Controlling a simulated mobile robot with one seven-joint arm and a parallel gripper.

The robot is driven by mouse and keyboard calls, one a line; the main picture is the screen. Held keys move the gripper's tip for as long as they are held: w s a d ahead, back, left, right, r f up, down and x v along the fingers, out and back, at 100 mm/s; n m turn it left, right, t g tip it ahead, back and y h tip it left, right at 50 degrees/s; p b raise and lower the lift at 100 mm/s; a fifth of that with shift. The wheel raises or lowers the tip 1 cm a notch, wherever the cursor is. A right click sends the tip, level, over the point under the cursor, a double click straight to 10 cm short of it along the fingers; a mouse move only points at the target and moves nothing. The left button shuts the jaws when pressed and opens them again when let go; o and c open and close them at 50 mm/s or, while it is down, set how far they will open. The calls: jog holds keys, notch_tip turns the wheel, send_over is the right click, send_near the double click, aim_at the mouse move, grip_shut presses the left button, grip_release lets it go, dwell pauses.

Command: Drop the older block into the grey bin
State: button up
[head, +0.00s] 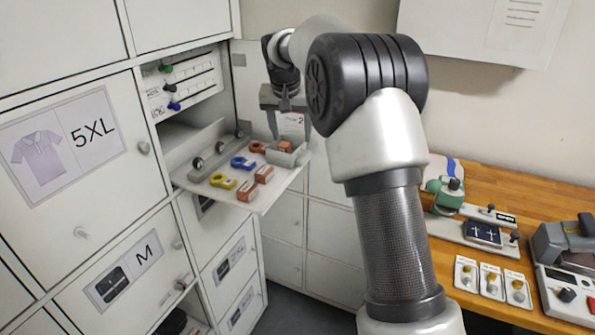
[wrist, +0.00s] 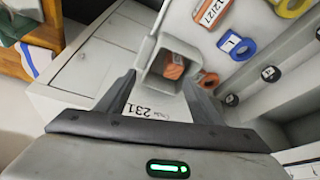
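The grey bin (head: 293,158) is a small open box at the far right corner of the pull-out shelf. An orange block (head: 285,146) shows at its mouth, and the wrist view shows this block (wrist: 174,70) inside the bin (wrist: 191,50). My gripper (head: 290,132) is above the bin, its two fingers apart with nothing between them; they also show spread in the wrist view (wrist: 161,80). Two more orange blocks, one nearer the middle (head: 264,174) and one nearer the front (head: 247,191), lie on the shelf. A white label reading 12/21 (wrist: 212,12) shows in the wrist view.
An orange ring (head: 257,147), a blue ring (head: 242,163) and yellow rings (head: 222,181) lie on the shelf (head: 205,150). A grey rail with dark knobs (head: 220,148) runs along its back. White lockers (head: 85,160) stand left; a wooden bench (head: 480,185) with tools stands right.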

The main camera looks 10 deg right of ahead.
jog(key=v, duration=1.7)
jog(key=shift+r+p, duration=0.25)
jog(key=shift+p, duration=0.1)
jog(key=s+d+n, duration=0.2)
jog(key=s, duration=1.6)
jog(key=s+f+n, duration=0.1)
jog(key=s+f, duration=0.5)
jog(key=s, duration=0.3)
jog(key=s+f+t+y, duration=0.1)
jog(key=s+f, duration=0.5)
jog(key=s, duration=0.3)
jog(key=shift+s+d+n, duration=0.2)
jog(key=shift+d+n, duration=0.2)
